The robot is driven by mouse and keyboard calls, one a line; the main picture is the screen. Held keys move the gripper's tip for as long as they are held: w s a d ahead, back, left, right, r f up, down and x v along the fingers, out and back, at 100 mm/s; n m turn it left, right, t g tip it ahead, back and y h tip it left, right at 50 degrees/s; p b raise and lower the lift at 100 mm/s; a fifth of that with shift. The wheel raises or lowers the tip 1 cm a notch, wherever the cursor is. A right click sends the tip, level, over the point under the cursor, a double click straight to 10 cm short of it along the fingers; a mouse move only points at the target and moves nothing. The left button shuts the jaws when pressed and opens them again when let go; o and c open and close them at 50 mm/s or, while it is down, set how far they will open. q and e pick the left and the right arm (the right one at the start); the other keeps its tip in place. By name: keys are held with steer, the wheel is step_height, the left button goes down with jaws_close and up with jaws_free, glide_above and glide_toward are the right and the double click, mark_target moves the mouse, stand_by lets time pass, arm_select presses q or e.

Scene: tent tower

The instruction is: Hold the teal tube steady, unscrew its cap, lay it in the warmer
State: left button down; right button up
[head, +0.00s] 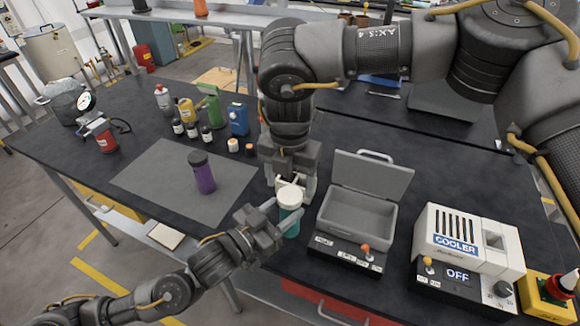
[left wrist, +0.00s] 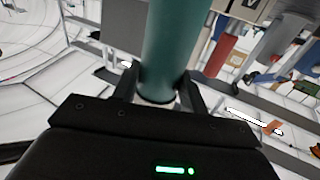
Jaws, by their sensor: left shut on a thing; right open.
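The teal tube (head: 290,223) is upright at the front of the bench, with a white cap (head: 290,196) on its top. My left gripper (head: 282,218) is shut on the tube's body from the left. In the left wrist view the teal tube (left wrist: 174,42) stands between the fingers (left wrist: 160,90). My right gripper (head: 294,187) is open and points down at the cap, with its pale fingers right by it; I cannot tell whether they touch it. The warmer (head: 352,240), a grey box on a black base with an orange-tipped lever, stands just right with its lid up and its inside empty.
A purple bottle (head: 202,173) stands on a grey mat (head: 150,180) to the left. Small bottles and tools stand behind it.

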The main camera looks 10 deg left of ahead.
mark_target(290, 195)
steer(key=shift+f, duration=1.65)
steer(key=c, duration=1)
steer(key=n, duration=1.4)
steer(key=shift+r, duration=0.1)
steer(key=n, duration=0.6)
